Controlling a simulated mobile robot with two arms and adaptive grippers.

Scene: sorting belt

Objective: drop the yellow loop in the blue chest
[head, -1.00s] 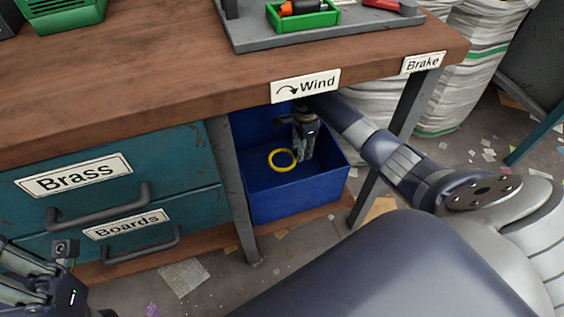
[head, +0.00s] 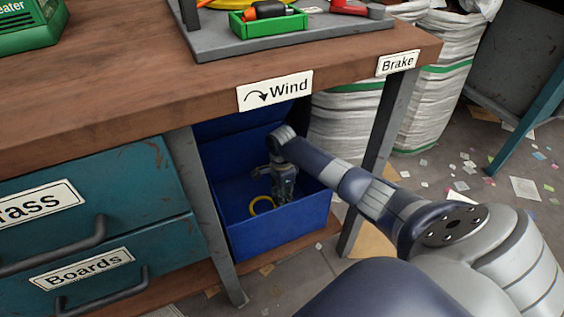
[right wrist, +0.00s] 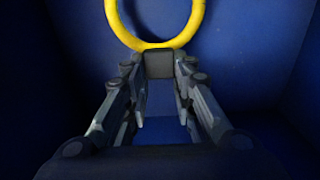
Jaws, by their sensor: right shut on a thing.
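The blue chest (head: 282,230) stands open under the workbench, between two grey legs. My right gripper (head: 280,199) reaches down inside the chest, and its fingers are shut on the yellow loop (head: 253,206). In the right wrist view the yellow loop (right wrist: 121,34) sits at the fingertips (right wrist: 160,64), with blue walls around it. I cannot tell whether the loop touches the chest floor. My left gripper is out of view.
The wooden bench top (head: 110,85) overhangs the chest, with the "Wind" sign (head: 275,91) on its edge. A teal drawer unit (head: 95,220) stands left of the chest and a bench leg (head: 380,150) right of it. White sacks (head: 435,80) stand behind.

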